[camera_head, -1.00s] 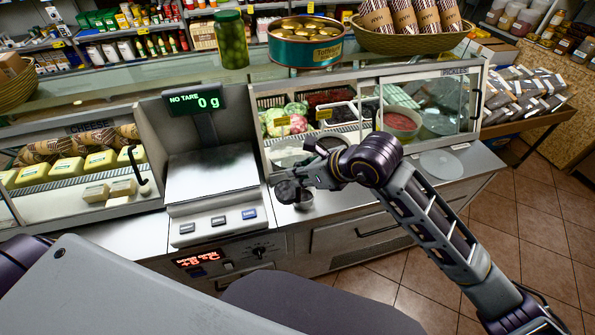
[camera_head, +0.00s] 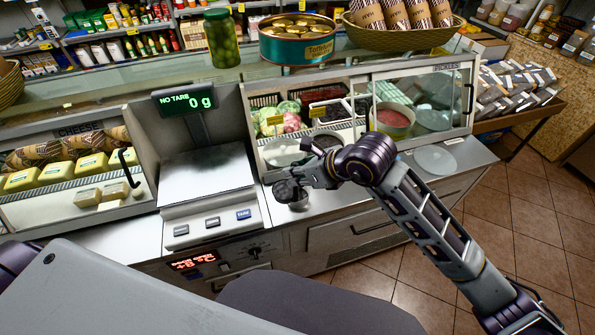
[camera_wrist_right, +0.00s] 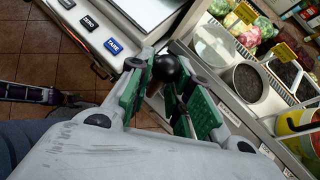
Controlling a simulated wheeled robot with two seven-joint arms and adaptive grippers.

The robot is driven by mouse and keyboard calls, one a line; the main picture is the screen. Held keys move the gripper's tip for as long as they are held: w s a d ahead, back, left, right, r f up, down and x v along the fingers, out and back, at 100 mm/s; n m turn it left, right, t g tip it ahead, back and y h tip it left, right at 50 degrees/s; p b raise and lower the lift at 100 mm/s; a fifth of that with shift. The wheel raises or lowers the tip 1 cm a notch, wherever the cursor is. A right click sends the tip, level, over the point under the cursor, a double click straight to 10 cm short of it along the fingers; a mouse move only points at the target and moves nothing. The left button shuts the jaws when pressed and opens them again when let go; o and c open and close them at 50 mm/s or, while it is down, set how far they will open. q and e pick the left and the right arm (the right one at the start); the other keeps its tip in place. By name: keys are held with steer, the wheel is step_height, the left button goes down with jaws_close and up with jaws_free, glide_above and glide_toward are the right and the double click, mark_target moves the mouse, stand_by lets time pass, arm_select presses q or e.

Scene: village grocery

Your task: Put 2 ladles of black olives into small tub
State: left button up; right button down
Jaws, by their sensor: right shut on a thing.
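My right gripper (camera_head: 288,190) is over the front counter, right of the scale. In the right wrist view its green-padded fingers (camera_wrist_right: 168,100) close around a dark handle with a shiny black rounded end (camera_wrist_right: 168,68), which looks like the ladle's. A small grey cup shape (camera_head: 298,204) shows just below the gripper in the head view; I cannot tell whether it is the ladle's bowl or the small tub. A round bowl with dark contents (camera_wrist_right: 248,82), possibly the black olives, sits in the pickles case. My left gripper is out of view.
The scale (camera_head: 207,178) reads 0 g, left of my right gripper. The glass pickles case (camera_head: 420,100) stands behind it with several bowls inside. A pale round plate (camera_head: 435,159) lies on the counter at right. A grey empty-looking bowl (camera_wrist_right: 213,42) is beside the dark one.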

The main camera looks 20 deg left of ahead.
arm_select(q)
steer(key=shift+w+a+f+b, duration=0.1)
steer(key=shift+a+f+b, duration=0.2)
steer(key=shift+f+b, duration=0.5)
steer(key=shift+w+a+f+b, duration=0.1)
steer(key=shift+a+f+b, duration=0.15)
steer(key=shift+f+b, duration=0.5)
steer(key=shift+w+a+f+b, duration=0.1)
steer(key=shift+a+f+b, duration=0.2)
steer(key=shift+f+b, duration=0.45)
arm_select(e)
steer(key=w+d+f+m+g+y, duration=0.2)
steer(key=w+f+g, duration=0.1)
steer(key=w, duration=0.3)
steer(key=w+d+f+m+g+y, duration=0.3)
steer(key=w+g, duration=0.1)
steer(key=w, duration=0.3)
steer(key=shift+d+f+m+g, duration=0.2)
steer(key=shift+d+m+g, duration=0.1)
steer(key=shift+d+g, duration=0.1)
